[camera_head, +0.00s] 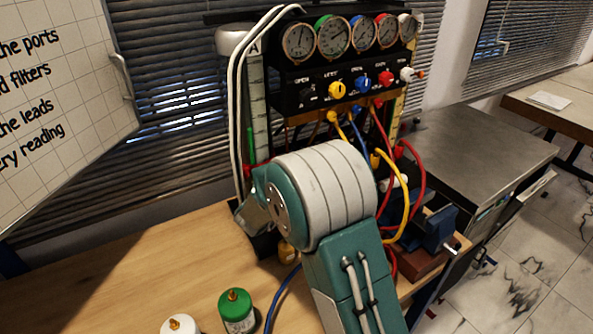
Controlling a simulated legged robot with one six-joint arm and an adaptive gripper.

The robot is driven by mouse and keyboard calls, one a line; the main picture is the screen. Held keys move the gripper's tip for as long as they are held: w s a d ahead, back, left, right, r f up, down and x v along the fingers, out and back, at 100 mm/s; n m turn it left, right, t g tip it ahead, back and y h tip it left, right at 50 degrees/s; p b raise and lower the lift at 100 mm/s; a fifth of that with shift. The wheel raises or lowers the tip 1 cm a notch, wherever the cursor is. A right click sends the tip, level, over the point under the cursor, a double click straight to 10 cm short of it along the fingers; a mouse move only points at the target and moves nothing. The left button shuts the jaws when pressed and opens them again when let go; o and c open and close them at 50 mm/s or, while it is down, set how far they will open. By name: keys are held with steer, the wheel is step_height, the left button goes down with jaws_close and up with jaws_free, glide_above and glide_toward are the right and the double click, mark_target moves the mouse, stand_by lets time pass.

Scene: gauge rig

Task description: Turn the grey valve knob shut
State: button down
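A light grey-white knob (407,74), which looks like the grey valve knob, sits at the right end of the row of knobs on the black gauge panel (290,76). It has a small reddish-orange part at its right side. Its exact turn angle is too small to read. A pale-rimmed gauge (408,27) is above it. My teal and white arm fills the lower middle of the view, below the panel. My gripper's fingers cannot be made out, and nothing of mine touches the knob.
A yellow knob (337,90), blue knob (363,83) and red knob (386,78) stand left of it. Colored hoses hang below the panel. A green canister (237,310) and white canister (180,325) stand on the wooden bench (110,280). A blue vise (436,228) is at right.

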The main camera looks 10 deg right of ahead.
steer(key=shift+a+h, duration=0.1)
steer(key=shift+h, duration=0.2)
steer(key=shift+c, duration=2)
jaws_free()
steer(key=shift+w, duration=0.1)
step_height(320, 180, up, 10)
steer(key=shift+a+f, duration=0.1)
